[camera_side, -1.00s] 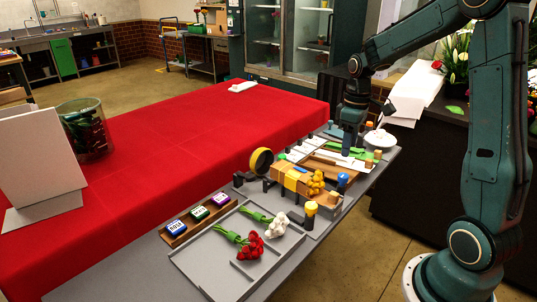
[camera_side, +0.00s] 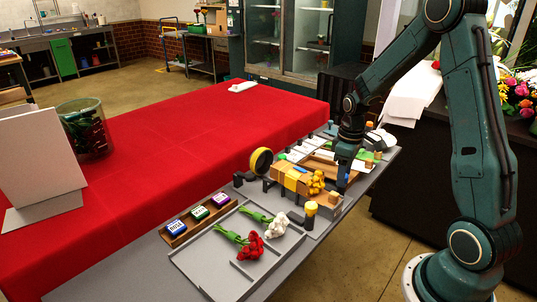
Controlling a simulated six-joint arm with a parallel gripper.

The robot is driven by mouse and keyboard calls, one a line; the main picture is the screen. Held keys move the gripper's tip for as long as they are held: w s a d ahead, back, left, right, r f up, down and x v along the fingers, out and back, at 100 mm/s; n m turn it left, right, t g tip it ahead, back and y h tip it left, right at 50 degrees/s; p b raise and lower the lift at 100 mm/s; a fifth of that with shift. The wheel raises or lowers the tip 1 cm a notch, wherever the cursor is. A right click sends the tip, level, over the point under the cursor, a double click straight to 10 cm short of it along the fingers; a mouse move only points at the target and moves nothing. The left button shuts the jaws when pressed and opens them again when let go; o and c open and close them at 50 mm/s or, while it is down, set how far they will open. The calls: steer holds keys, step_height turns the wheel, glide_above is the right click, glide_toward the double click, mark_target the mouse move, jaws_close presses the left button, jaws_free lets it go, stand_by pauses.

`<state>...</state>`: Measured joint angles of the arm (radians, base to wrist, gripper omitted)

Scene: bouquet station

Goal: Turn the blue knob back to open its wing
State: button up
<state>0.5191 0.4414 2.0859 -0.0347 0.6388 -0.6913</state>
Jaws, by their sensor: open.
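The blue knob (camera_side: 341,184) stands at the right end of the wrapping fixture, mostly hidden behind my gripper. My gripper (camera_side: 343,176) points down over it, with its fingertips at the knob's height. It is open; I cannot tell whether the fingers touch the knob. A brown wrapped bundle with a yellow band (camera_side: 291,178) lies in the fixture to the left of the knob. The wing that belongs to the knob cannot be made out clearly. A second knob with a yellow top (camera_side: 310,208) stands nearer the camera.
Yellow flowers (camera_side: 316,183) stick out of the bundle beside my gripper. A grey tray (camera_side: 205,262) holds red and white flowers in front. A yellow tape roll (camera_side: 261,160) stands to the left. The red table (camera_side: 180,145) behind is largely clear.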

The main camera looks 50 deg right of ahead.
steer(key=c, duration=1)
steer(key=shift+o, duration=0.2)
steer(key=shift+m, duration=0.5)
steer(key=m, duration=0.3)
steer(key=shift+m, duration=0.4)
steer(key=m, duration=1.3)
steer(key=shift+r+m, duration=0.1)
steer(key=shift+m, duration=0.2)
